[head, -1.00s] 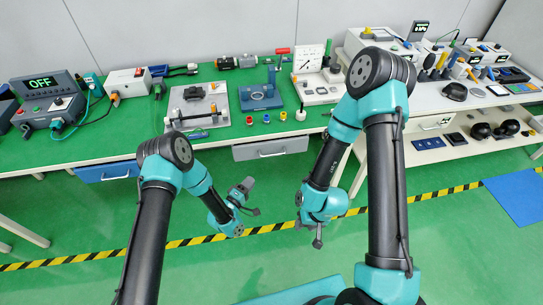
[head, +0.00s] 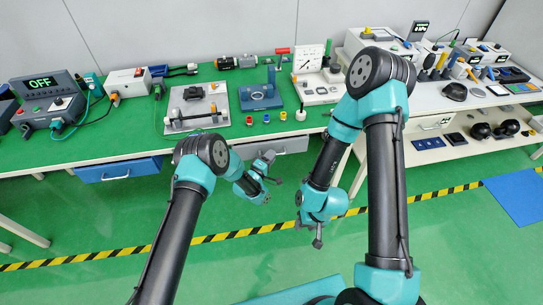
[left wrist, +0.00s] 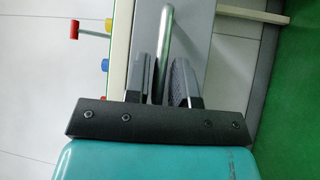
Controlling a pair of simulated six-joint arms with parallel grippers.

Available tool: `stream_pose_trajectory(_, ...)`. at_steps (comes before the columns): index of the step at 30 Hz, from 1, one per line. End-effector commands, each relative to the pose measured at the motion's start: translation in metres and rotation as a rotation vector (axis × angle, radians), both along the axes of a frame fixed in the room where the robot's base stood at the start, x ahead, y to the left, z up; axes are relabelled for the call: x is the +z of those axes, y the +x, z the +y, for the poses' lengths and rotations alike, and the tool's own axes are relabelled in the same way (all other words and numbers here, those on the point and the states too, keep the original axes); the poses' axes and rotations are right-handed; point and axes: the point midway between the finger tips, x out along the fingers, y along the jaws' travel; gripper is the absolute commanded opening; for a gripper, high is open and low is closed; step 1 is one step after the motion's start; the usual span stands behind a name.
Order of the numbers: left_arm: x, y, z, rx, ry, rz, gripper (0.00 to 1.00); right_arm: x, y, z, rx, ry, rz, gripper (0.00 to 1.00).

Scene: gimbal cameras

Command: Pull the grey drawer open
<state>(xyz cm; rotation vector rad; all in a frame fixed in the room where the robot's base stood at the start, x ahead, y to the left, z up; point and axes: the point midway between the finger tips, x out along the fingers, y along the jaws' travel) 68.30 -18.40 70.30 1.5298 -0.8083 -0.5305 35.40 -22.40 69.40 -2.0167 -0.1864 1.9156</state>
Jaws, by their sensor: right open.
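The grey drawer (head: 293,145) sits under the front edge of the green-topped table, right of the blue drawer. In the head view it looks shut and my left arm partly covers it. My left gripper (head: 273,167) is just in front of it. In the left wrist view the drawer's grey front (left wrist: 222,60) fills the middle, and its metal bar handle (left wrist: 166,35) runs in between the two fingers of my left gripper (left wrist: 164,62). The fingers look apart; I cannot tell if they touch the handle. My right gripper (head: 308,233) is open and empty, low over the floor.
The blue drawer (head: 118,170) is to the left. The green table (head: 130,130) carries fixtures, an OFF display box (head: 42,90) and coloured caps. A white bench (head: 430,98) with instruments stands at right. The floor in front of the table is open, with striped tape (head: 225,236).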

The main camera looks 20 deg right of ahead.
Motion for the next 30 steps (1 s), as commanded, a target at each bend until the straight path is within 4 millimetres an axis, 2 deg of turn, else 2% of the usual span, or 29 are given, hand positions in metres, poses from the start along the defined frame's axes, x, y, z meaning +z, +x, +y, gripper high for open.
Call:
stream_pose_trajectory(11, 0.0012, 0.0041, -0.0052, 0.000, 0.000, 0.000, 0.23, 0.0000, 0.0000, 0.0000, 0.000, 0.000, 0.000, 0.43)
stream_pose_trajectory(19, 0.0011, 0.0041, -0.0049, 0.000, 0.000, 0.000, 0.00, 0.0000, 0.0000, 0.0000, 0.000, 0.000, 0.000, 0.43)
stream_pose_trajectory(30, 0.0012, 0.0039, -0.0049, 0.000, -0.001, -0.001, 0.00, 0.0000, 0.0000, 0.0000, 0.000, 0.000, 0.000, 0.43)
